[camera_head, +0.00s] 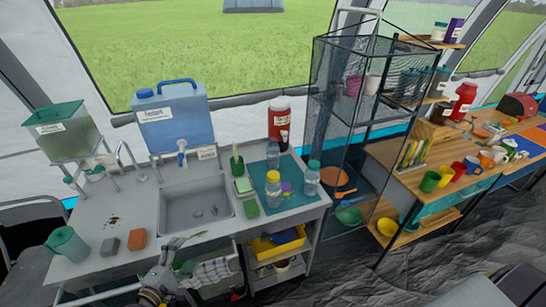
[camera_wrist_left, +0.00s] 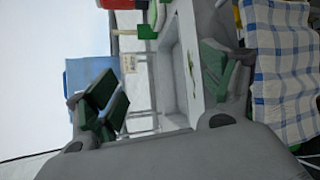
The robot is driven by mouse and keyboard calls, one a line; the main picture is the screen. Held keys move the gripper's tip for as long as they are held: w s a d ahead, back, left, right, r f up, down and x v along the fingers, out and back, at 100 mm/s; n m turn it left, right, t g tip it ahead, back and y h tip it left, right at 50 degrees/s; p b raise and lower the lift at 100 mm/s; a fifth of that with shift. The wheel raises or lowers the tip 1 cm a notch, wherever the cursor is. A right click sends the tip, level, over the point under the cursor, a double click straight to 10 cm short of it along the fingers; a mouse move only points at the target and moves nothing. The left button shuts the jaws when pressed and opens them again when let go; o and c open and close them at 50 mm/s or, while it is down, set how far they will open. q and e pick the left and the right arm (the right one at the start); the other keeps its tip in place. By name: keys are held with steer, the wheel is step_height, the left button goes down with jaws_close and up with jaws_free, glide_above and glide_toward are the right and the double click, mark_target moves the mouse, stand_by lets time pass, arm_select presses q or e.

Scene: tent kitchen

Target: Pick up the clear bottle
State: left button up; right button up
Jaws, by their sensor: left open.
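Several clear bottles stand upright on a teal mat (camera_head: 297,203) to the right of the sink. One has a yellow cap (camera_head: 273,190), one a green cap (camera_head: 312,180), and another clear bottle (camera_head: 273,155) stands behind them. I cannot tell which one the task names. My left gripper (camera_head: 182,243) is at the front edge of the counter, before the sink, well to the left of the bottles. In the left wrist view its green-padded fingers (camera_wrist_left: 163,92) are spread with nothing between them. No bottle shows clearly there. My right gripper is not in view.
A mesh shelf (camera_head: 350,110) stands to the right.

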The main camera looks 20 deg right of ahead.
arm_select(q)
steer(key=s+d+r+n+h, duration=0.1)
steer(key=d+r+n+h, duration=0.2)
steer(key=r+n, duration=0.6)
steer(key=shift+d+r+n+t, duration=0.3)
steer(key=shift+r+n+t, duration=0.1)
steer(key=shift+n, duration=1.1)
steer(key=shift+n, duration=0.5)
